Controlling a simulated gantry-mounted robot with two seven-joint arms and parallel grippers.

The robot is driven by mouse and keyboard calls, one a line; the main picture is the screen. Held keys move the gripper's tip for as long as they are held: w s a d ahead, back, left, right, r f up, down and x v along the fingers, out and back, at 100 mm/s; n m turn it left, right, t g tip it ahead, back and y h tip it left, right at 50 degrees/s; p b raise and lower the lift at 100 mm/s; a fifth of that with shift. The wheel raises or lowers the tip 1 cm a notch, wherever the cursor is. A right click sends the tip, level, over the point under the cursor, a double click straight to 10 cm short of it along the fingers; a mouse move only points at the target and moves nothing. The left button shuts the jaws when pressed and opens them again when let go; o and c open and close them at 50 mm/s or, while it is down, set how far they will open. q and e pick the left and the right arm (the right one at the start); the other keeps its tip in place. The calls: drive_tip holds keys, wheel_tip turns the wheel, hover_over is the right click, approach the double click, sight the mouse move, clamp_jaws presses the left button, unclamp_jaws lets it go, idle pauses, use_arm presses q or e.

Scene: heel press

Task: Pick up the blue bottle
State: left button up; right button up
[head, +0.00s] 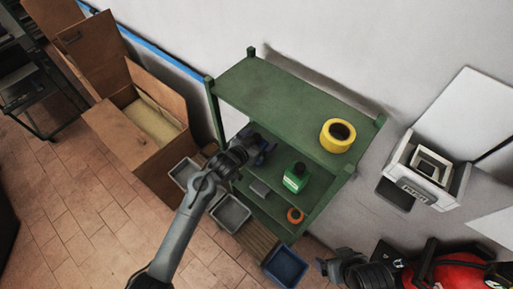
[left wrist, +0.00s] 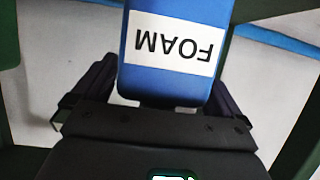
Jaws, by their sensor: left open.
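The blue bottle (left wrist: 170,85) fills the upper middle of the left wrist view, with a white label reading FOAM upside down. My left gripper (left wrist: 163,90) is open, with one dark finger on each side of the bottle's near end. I cannot tell whether either finger touches it. In the head view my left gripper (head: 262,150) reaches into the green shelf rack, below its top board, and mostly hides the bottle. A dark part at the lower right of the head view looks like my right gripper (head: 326,266); its jaws are unclear.
The green rack (head: 275,90) has a top board bearing a yellow roll (head: 338,134). Lower down are a green bottle (head: 295,178), an orange ring-like item (head: 295,216) and a small grey block (head: 260,188). Grey and blue bins (head: 286,267) stand in front. An open wooden box is left.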

use_arm(q)
drive_tip(key=shift+w+d+f, duration=0.1)
drive_tip(key=shift+w, duration=0.1)
drive_tip(key=shift+c, duration=0.2)
drive_tip(key=c, duration=1.1)
